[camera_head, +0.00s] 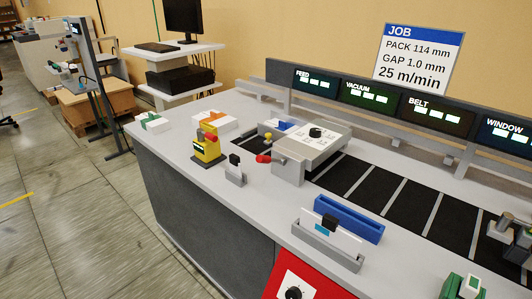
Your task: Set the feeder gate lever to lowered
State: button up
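No label in view names the feeder gate lever. Several candidates stand at the left end of the white-topped bench. A grey box (292,168) with a dial on top has a red knob (263,158) sticking out to its left. A yellow block (206,152) with a small green display carries a red handle (209,137). Between them a black-tipped part (235,160) stands upright in a small grey base. I cannot tell which of these is the lever or its set position. My gripper is not in view.
A black belt (395,205) runs right from the grey box, under a panel of displays (410,110). A blue bar (348,218) and a grey holder with a white card (329,240) stand in front. A red panel (300,285) hangs on the bench front.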

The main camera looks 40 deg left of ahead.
aim_at(260, 158)
jog(key=u, duration=1.65)
jog(key=k, duration=0.65)
jog(key=u, duration=0.6)
jog(key=i, duration=0.55)
jog(key=u, duration=0.55)
jog(key=i, duration=0.6)
jog(key=z, duration=0.75)
jog(key=i, duration=0.55)
jog(key=z, duration=0.65)
